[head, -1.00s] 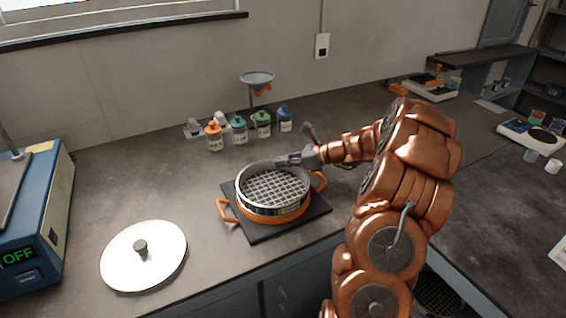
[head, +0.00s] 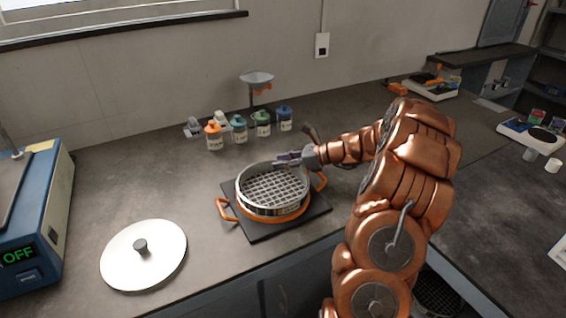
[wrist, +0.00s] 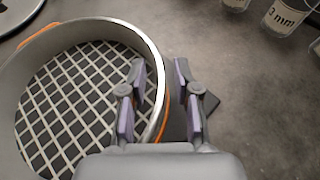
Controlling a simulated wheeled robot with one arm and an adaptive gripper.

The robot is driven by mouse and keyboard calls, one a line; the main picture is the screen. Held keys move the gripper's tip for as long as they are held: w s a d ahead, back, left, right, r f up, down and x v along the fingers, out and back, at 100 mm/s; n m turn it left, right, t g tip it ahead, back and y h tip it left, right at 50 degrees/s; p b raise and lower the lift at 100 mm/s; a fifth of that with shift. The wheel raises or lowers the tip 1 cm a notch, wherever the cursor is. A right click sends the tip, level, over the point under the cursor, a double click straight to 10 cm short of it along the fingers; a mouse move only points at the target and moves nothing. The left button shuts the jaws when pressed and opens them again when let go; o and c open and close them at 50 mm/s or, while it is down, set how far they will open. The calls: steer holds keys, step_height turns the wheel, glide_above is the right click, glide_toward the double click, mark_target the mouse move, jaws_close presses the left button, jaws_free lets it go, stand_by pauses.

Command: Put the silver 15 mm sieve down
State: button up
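The silver sieve (head: 272,205), a round metal ring with a coarse square mesh, sits level within an orange-handled holder (head: 227,212) on a dark square mat (head: 262,234). The sieve also fills the left of the wrist view (wrist: 140,31). My gripper (head: 290,158) is at the sieve's far right rim. In the wrist view my gripper (wrist: 159,75) is open, with one finger over the inside of the rim and the other outside. Gaps show between the fingers and the rim. The sieve's size marking is not visible.
A round white lid (head: 155,268) with a dark knob lies at front left, beside a blue device (head: 38,235) reading OFF. Several capped bottles (head: 239,130) and a funnel stand (head: 257,78) are behind the sieve. The counter between lid and bottles is clear.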

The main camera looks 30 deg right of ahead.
steer(key=v, duration=1.2)
steer(key=s+a+r+n+g, duration=0.1)
steer(key=s+a+n+g, duration=0.3)
steer(key=a, duration=0.6)
steer(key=s+a+n+g, duration=0.25)
steer(key=a+n, duration=0.25)
steer(key=a, duration=0.4)
steer(key=s+a+r+n+g, duration=0.1)
steer(key=s+a+n+g, duration=0.3)
steer(key=a, duration=0.6)
steer(key=s+a+f+n+g+h, duration=0.1)
steer(key=s+n+h, duration=0.3)
steer(key=s+n, duration=0.3)
steer(key=s+a+f+n+h, duration=0.1)
steer(key=s+n+h, duration=0.3)
steer(key=s, duration=1)
steer(key=shift+s+f+n+g+h, duration=0.4)
steer(key=shift+f+n, duration=0.1)
steer(key=shift+n, duration=1.4)
step_height(320, 180, up, 9)
steer(key=p, duration=0.9)
steer(key=shift+r, duration=0.2)
